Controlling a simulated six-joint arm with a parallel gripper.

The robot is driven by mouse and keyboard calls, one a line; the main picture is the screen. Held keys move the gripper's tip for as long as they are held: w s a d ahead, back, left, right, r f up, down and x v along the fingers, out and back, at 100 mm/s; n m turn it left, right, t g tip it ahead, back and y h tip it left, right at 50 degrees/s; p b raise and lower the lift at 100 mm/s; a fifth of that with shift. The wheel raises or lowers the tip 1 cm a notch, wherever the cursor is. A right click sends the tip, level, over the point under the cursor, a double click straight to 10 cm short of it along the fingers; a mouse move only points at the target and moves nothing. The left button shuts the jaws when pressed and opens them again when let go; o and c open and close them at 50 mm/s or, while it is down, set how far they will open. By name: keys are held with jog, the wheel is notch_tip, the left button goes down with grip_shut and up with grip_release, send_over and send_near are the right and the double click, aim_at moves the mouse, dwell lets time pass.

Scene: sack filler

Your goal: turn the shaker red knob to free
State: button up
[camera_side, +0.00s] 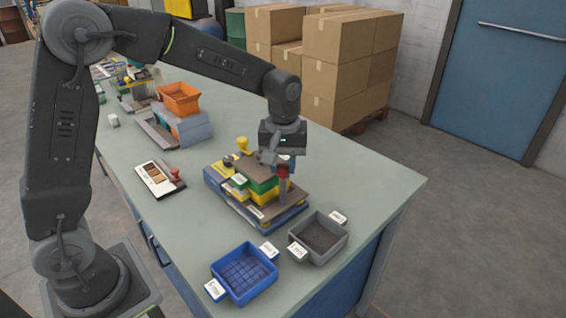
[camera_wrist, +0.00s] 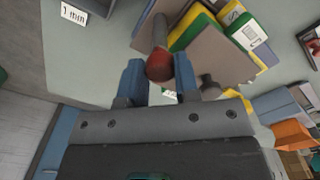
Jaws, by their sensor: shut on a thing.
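The shaker (camera_side: 262,211) stands on the bench with green and yellow layers on a blue-grey base. Its red knob (camera_side: 283,171) tops a grey post at the shaker's right side. My gripper (camera_side: 284,162) reaches down over this knob from above. In the wrist view the red knob (camera_wrist: 160,66) sits between the two blue fingers of my gripper (camera_wrist: 160,75), which are shut on it. The fingers hide part of the knob's sides. I cannot read any mark for the knob's setting. A yellow knob (camera_side: 242,143) stands at the shaker's far left.
A blue tray (camera_side: 246,292) and a grey tray (camera_side: 337,253) stand in front of the shaker. A card with a red-handled stamp (camera_side: 176,175) lies to the left. An orange hopper (camera_side: 180,98) stands farther back. The bench is clear on the right.

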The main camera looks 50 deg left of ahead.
jog(key=shift+m, duration=0.3)
jog(key=m, duration=1.2)
jog(key=shift+m, duration=0.4)
jog(key=m, duration=0.4)
jog(key=shift+m, duration=0.3)
jog(key=o, duration=0.9)
jog(key=shift+r, duration=0.1)
